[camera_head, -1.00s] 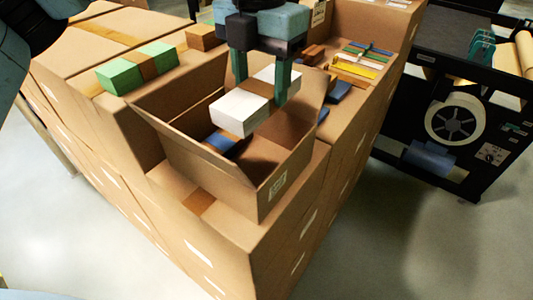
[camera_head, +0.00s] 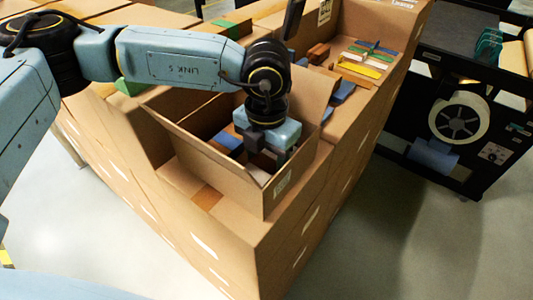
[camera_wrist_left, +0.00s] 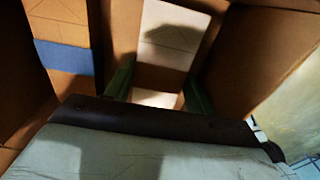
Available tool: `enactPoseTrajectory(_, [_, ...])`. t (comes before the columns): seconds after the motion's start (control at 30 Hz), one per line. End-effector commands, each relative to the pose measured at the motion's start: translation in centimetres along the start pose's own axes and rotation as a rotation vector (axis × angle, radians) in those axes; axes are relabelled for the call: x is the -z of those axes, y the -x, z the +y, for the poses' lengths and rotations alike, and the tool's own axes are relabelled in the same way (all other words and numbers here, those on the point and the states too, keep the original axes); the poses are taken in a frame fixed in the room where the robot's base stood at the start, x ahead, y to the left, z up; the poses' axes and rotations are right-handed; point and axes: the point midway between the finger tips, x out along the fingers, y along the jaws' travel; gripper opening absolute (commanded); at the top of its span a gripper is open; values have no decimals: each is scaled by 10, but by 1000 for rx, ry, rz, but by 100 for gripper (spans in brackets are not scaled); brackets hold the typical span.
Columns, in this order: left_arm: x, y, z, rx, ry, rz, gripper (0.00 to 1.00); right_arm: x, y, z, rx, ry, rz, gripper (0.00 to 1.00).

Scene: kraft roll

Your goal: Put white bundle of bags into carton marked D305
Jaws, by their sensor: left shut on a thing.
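The open carton (camera_head: 205,150) stands on the stacked boxes with its flaps up. A small label shows on its near right face, too small to read. My left gripper (camera_head: 268,157) is down inside the carton, with its fingertips hidden by the wall. In the left wrist view its two green fingers (camera_wrist_left: 158,92) are shut on the white bundle of bags (camera_wrist_left: 170,40), which has a brown band. The bundle is low between the carton walls; I cannot tell whether it touches the bottom. A blue bundle (camera_head: 228,140) lies in the carton beside it.
A green bundle (camera_head: 130,86) lies on the boxes at left, partly behind my arm. Several coloured bundles and strips (camera_head: 365,60) lie on boxes behind right. A black machine with a white reel (camera_head: 459,118) stands at right, across clear floor.

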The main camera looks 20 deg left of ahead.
Motion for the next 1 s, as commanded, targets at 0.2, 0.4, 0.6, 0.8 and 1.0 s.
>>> enactPoseTrajectory(0.2, [0,0,0,0,0,-2,29,-4,0,-1,1,0,-7,76])
enactPoseTrajectory(0.4, [0,-3,0,0,1,-1,60,-5,-4,-1,1,0,-8,76])
enactPoseTrajectory(0.6, [0,-2,0,0,1,-1,76,-5,-4,-2,2,-1,-8,76])
enactPoseTrajectory(0.8, [0,-2,0,0,1,-1,76,-4,-3,-2,2,-1,-8,76])
enactPoseTrajectory(1.0, [-1,14,0,-1,2,-4,76,-4,-3,-2,2,-1,-7,76])
